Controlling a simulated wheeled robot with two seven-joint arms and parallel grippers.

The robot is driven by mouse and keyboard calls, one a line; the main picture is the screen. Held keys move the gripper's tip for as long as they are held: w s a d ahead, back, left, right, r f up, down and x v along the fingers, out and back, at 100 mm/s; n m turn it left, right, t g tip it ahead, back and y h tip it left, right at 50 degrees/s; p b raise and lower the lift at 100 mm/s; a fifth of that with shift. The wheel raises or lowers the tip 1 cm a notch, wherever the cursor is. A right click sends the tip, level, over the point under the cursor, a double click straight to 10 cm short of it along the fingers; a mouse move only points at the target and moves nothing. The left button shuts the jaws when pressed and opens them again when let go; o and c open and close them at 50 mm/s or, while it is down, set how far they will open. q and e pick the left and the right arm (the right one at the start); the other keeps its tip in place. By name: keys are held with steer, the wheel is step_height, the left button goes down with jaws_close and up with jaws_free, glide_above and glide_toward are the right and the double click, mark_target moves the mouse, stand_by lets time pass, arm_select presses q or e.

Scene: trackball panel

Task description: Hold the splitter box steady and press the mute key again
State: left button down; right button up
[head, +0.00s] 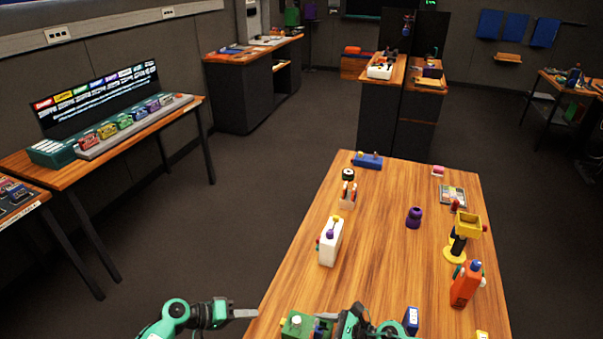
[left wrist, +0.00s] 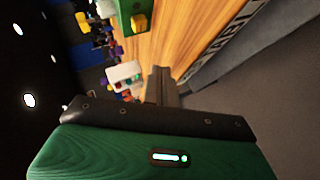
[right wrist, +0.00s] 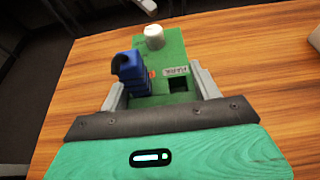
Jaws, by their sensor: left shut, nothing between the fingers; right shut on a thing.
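The splitter box appears to be the green box (head: 298,325) at the near edge of the table; it also shows in the right wrist view (right wrist: 176,47). My right gripper (right wrist: 160,88) is shut on the green box, a finger on either side. My left gripper (head: 253,313) is shut and empty, left of the box and apart from it.
On the table (head: 381,255) stand a white box (head: 330,242) with a purple knob, a purple piece (head: 414,217), a yellow-topped stand (head: 462,237) and an orange bottle-like item (head: 466,284). The middle of the table is clear. Floor lies left of the table edge.

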arm_select(q)
steer(key=s+a+r, duration=0.2)
steer(key=a+r, duration=0.3)
steer(key=shift+s+a+r, duration=0.2)
steer(key=shift+a+r, duration=0.1)
steer(key=shift+a, duration=0.1)
stand_by(0.4)
arm_select(e)
steer(key=o, duration=1.1)
steer(key=shift+d, duration=0.1)
steer(key=v, duration=1.2)
steer(key=shift+o, duration=0.3)
